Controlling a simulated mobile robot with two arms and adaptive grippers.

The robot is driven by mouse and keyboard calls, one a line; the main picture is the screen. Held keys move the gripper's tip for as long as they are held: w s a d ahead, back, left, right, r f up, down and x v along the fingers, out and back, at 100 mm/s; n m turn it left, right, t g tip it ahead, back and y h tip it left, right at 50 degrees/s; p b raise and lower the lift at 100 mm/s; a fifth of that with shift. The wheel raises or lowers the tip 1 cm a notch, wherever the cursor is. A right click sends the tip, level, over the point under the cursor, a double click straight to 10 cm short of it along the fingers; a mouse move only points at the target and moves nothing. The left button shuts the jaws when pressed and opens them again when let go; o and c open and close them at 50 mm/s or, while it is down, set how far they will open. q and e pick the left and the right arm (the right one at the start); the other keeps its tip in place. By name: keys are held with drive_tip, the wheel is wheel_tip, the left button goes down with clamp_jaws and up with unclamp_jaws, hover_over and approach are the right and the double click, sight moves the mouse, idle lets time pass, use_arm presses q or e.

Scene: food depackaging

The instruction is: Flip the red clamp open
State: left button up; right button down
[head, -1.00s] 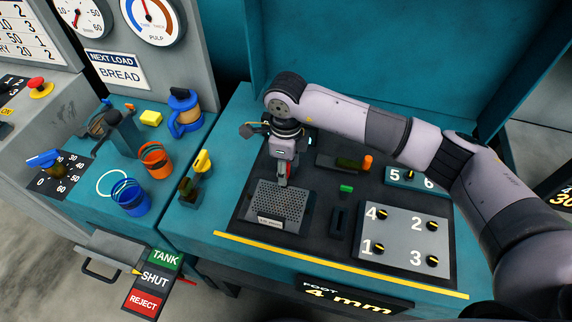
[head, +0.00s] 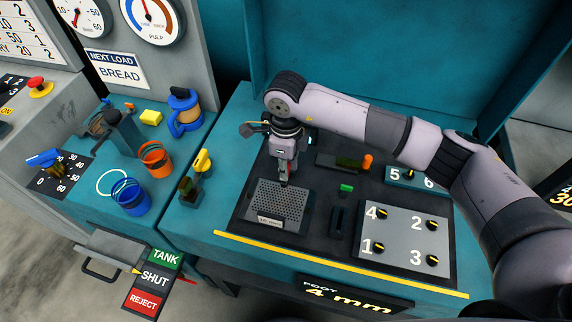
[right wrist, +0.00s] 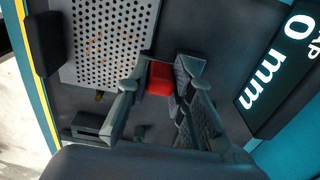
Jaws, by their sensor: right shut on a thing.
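The red clamp (right wrist: 160,78) shows in the right wrist view as a small red block between my right gripper's fingers (right wrist: 162,70). The fingers are shut on it, and they hide part of it. In the head view my right gripper (head: 284,183) points down at the back edge of the perforated plate (head: 280,205), and almost none of the red shows there. How far the clamp is tilted cannot be told. My left gripper is not in view.
A numbered knob panel (head: 405,238) is to the right on the dark deck. A small green block (head: 346,188) and an orange knob (head: 367,161) stand nearby. Blue (head: 130,199) and orange (head: 156,162) cups stand on the left counter.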

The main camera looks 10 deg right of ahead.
idle(0.3)
drive_tip(key=shift+w+d+g+y+b, duration=0.15)
drive_tip(key=shift+w+g+y+b, duration=0.2)
drive_tip(key=shift+g+b, duration=0.45)
drive_tip(key=g+b, duration=0.1)
drive_tip(key=b, duration=0.1)
drive_tip(key=w+g+y+b, duration=0.1)
drive_tip(key=b, duration=0.1)
drive_tip(key=w+r+g+y+b, duration=0.1)
drive_tip(key=g+b, duration=0.1)
drive_tip(key=b, duration=0.1)
drive_tip(key=shift+d, duration=0.35)
drive_tip(key=shift+d+r+g+b, duration=0.1)
drive_tip(key=shift+r+g+b, duration=0.1)
drive_tip(key=shift+g+b, duration=0.15)
